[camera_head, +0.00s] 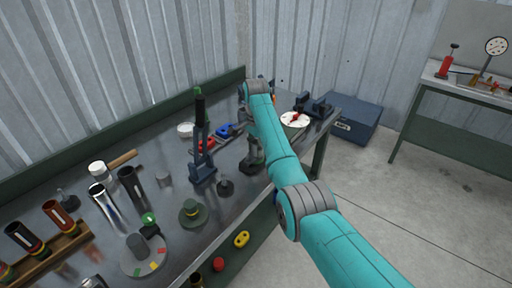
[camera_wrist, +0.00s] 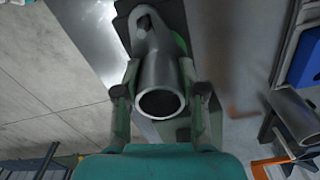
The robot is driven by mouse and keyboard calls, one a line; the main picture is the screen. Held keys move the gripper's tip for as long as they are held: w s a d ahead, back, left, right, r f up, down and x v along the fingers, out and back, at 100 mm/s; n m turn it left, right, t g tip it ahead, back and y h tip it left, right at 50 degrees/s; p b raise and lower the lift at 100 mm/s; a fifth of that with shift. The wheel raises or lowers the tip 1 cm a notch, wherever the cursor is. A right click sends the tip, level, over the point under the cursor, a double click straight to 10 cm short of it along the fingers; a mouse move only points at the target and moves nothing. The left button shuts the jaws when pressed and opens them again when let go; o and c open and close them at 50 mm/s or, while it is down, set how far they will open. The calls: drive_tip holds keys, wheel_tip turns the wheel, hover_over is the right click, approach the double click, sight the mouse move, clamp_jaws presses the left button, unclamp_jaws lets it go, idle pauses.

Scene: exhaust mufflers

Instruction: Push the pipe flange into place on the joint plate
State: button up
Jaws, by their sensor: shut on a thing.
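In the wrist view, my gripper (camera_wrist: 160,72) has a finger on each side of a grey metal pipe piece (camera_wrist: 160,76), shut on it. The pipe's open round end faces the camera, and a rounded ear shows at its far upper left. I take this piece for the pipe flange. A dark plate-like part (camera_wrist: 178,14) lies behind it, perhaps the joint plate. The pipe hides where the two meet, so I cannot tell whether they touch. A dark grey fixture (camera_head: 252,160) shows partly beside the arm on the bench.
A dark metal bench (camera_head: 225,205) holds an upright lever tool (camera_head: 201,145), a green disc (camera_head: 193,214), a round tray (camera_head: 130,262) and several cylinders at left. A blue box (camera_head: 352,112) is behind. Open floor lies right.

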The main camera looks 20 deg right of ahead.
drive_tip(key=o, duration=1.1)
drive_tip(key=shift+o, duration=0.2)
